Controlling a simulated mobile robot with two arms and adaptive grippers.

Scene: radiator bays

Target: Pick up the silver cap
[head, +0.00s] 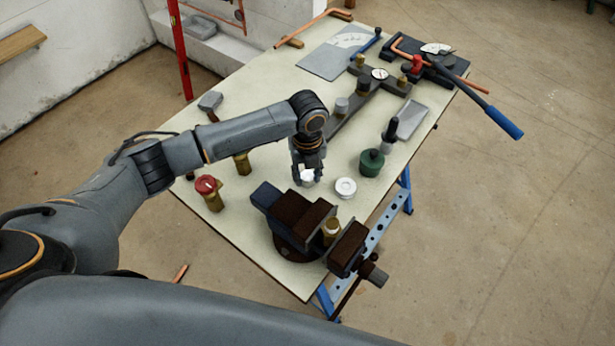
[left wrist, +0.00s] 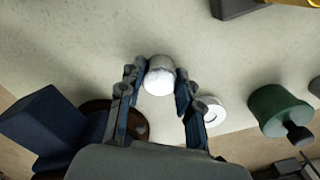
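The silver cap (left wrist: 160,76) is a short round piece with a grey side and a bright white face. It lies between the fingertips of my left gripper (left wrist: 160,82) in the left wrist view. In the head view the cap (head: 307,176) shows pale just under the left gripper (head: 307,174), over the near part of the table. The fingers stand on both sides of it, very close. Whether they press on it, and whether it still rests on the table, I cannot tell. My right gripper is not in view.
A white ring-shaped piece (head: 345,188) and a green canister (head: 371,163) are right of the cap on the table (head: 265,130). A vise (head: 300,220) stands in front. A red-topped brass valve (head: 209,192) stands left. A dark manifold (head: 352,118) lies behind.

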